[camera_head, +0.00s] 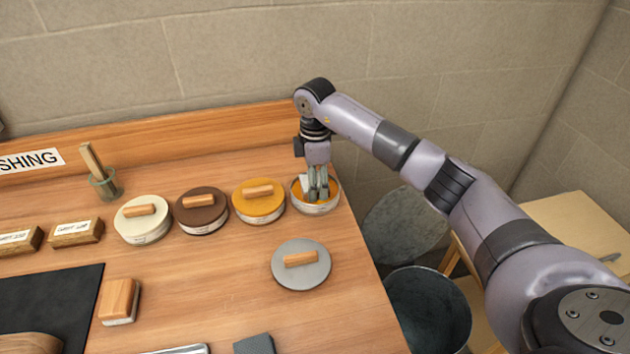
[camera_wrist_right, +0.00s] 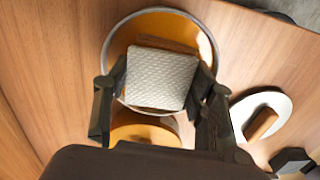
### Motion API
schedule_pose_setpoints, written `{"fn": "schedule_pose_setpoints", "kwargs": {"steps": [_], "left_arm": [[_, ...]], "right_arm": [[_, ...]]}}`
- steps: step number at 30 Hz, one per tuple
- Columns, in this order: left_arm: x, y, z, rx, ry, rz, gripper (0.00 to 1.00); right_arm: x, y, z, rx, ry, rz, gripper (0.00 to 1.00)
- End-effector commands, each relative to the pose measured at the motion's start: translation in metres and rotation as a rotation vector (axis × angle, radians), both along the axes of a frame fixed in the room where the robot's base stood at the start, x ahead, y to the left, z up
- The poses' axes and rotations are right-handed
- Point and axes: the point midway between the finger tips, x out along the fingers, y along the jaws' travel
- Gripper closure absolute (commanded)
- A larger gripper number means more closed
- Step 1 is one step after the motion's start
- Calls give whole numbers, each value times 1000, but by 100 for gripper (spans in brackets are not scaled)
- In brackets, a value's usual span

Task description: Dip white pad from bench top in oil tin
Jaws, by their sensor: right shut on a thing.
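My right gripper (camera_head: 318,192) points down into the open tin (camera_head: 332,208) at the bench's right end. In the right wrist view my right gripper (camera_wrist_right: 158,105) is shut on a white pad (camera_wrist_right: 160,78) with a quilted face, between its two fingers. The pad sits inside the outline of the round tin (camera_wrist_right: 107,62), with amber oil (camera_wrist_right: 205,45) around it. I cannot tell whether the pad touches the oil. A brown edge shows behind the pad. My left gripper is out of view.
Closed tins with yellow (camera_head: 270,205), brown (camera_head: 202,217) and cream (camera_head: 152,227) lids stand in a row to the left. A grey lid (camera_head: 315,274) lies in front. A wooden block (camera_head: 118,298) and dark mat (camera_head: 50,300) are at lower left. A bucket (camera_head: 430,310) stands off the bench's right edge.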

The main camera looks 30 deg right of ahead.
Motion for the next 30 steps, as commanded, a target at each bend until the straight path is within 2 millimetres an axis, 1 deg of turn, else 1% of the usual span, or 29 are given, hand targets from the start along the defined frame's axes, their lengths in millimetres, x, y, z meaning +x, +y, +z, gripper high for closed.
{"fn": "schedule_pose_setpoints", "kwargs": {"steps": [3, 15, 30], "left_arm": [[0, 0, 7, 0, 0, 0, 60], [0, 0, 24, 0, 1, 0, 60], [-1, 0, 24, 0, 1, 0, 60]], "right_arm": [[0, 0, 8, 0, -1, 0, 71], [0, 0, 28, 0, -1, -1, 71], [0, 0, 28, 0, 0, 0, 71]]}}
